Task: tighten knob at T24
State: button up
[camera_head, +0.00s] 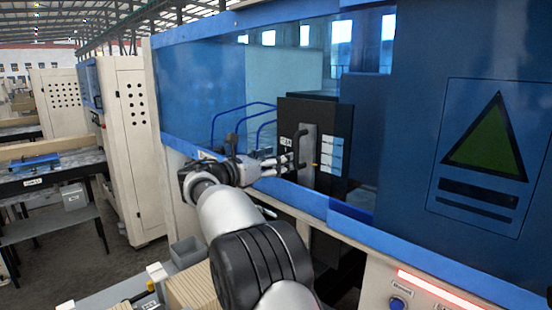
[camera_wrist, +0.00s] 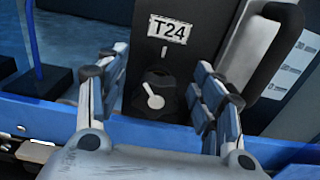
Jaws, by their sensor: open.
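The knob (camera_wrist: 156,97) is black with a white pointer mark and sits on a dark panel under a white label reading T24 (camera_wrist: 168,30). The pointer leans up and to the left, while a short white tick is on the panel above it. My gripper (camera_wrist: 162,85) is open, with one finger on each side of the knob in the wrist view; I cannot tell whether they touch it. In the head view my gripper (camera_head: 278,164) reaches toward the black box (camera_head: 338,125) behind the blue frame. The knob is not clear there.
A black handle (camera_wrist: 272,45) on a grey plate stands right of the knob. A blue rail (camera_wrist: 270,150) runs below, and blue cables (camera_head: 232,112) are left of the box. A grey bin (camera_head: 186,251) and a side table (camera_head: 50,175) are at the left.

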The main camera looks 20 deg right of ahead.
jog(key=shift+c, duration=0.5)
jog(key=c, duration=1)
jog(key=m, duration=0.1)
jog(key=m+b, duration=0.2)
jog(key=shift+s+d+f+m, duration=0.2)
jog(key=shift+s+m, duration=0.05)
jog(key=shift+m, duration=0.05)
jog(key=shift+s+d+f+m+b, duration=0.1)
jog(key=shift+m+b, duration=0.45)
jog(key=shift+m, duration=0.4)
jog(key=shift+s+m+b, duration=0.1)
jog(key=shift+m+b, duration=0.4)
jog(key=shift+m, duration=0.45)
jog(key=o, duration=1.1)
